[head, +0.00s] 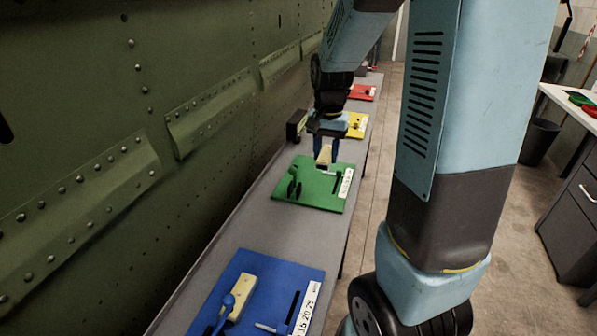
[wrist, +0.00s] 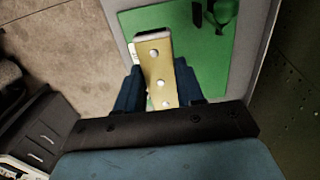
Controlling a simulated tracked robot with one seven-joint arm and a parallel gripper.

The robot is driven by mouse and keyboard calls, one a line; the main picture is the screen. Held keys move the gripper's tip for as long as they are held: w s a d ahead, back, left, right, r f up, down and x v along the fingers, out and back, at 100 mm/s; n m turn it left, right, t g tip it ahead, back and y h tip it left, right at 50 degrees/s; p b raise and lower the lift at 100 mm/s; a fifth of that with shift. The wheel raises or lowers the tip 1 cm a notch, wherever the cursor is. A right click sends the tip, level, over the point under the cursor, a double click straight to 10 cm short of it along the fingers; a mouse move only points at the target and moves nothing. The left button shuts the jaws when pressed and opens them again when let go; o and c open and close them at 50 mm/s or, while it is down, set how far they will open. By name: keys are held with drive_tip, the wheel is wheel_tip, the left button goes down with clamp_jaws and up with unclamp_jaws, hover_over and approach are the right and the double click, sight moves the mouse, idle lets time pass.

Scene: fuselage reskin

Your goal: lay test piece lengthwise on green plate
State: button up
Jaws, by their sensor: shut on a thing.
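The green plate (head: 310,202) lies on the grey bench, with dark fittings and a white marked strip along its right edge. It also shows in the wrist view (wrist: 218,72). My gripper (head: 325,147) points down over the far part of the green plate.
A blue plate (head: 283,268) with a pale bar (head: 241,286) lies nearer on the bench (head: 222,238). A yellow plate (head: 357,121) and a red plate (head: 363,90) lie farther along. The riveted green fuselage wall (head: 90,130) borders the bench on the left.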

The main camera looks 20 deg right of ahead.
drive_tip(key=w+a+f, duration=0.1)
drive_tip(key=w+f, duration=0.1)
drive_tip(key=w, duration=0.2)
hover_over(304, 177)
wheel_tip(304, 177, down, 6)
wheel_tip(304, 177, down, 3)
drive_tip(key=shift+w+f, duration=0.1)
drive_tip(key=shift+f, duration=0.1)
drive_tip(key=o, duration=1.1)
drive_tip(key=shift+o, duration=0.2)
